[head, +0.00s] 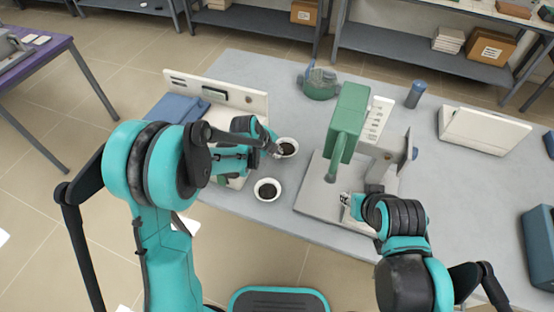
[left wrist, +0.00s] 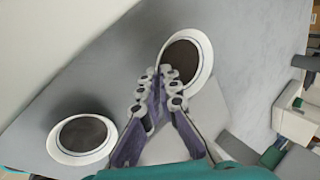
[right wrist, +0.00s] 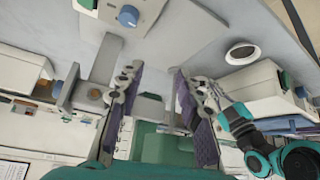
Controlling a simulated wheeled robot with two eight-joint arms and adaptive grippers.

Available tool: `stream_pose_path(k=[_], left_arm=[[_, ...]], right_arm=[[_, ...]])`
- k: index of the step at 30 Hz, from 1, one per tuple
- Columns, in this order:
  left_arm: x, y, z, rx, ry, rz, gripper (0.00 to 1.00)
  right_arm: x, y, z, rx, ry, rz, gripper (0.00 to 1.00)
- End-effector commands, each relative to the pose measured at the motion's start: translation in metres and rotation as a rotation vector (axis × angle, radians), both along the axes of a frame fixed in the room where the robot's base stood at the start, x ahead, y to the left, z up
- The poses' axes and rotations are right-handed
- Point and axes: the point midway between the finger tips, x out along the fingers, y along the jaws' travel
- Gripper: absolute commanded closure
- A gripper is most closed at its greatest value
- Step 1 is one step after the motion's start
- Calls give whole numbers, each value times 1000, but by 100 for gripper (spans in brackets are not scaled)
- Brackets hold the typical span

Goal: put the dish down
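A white dish with dark contents (head: 287,148) is at the tip of my left gripper (head: 276,151). In the left wrist view the fingertips (left wrist: 160,88) are close together on the near rim of this dish (left wrist: 187,54). I cannot tell whether the dish touches the table. A second white dish with dark contents (head: 267,189) stands on the table near its front edge; it also shows in the left wrist view (left wrist: 82,137). My right gripper (head: 346,200) is by the front of the green press-like device; its fingers (right wrist: 152,76) are apart with nothing between them.
The green device (head: 349,118) stands on a pale base plate (head: 315,190) right of the dishes. A white panelled unit (head: 230,97) is behind my left arm. A green round object (head: 320,84) is at the back.

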Motion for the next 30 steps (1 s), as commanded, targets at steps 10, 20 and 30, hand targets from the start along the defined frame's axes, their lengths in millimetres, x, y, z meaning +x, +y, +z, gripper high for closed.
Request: stream_pose_path(k=[10,20,30], left_arm=[[0,0,-36,0,0,0,100],[0,0,-38,0,0,0,83],[-1,0,-37,0,0,0,74]], right_arm=[[0,0,-17,0,0,0,64],[0,0,-20,0,0,0,64],[0,0,-18,0,0,0,64]])
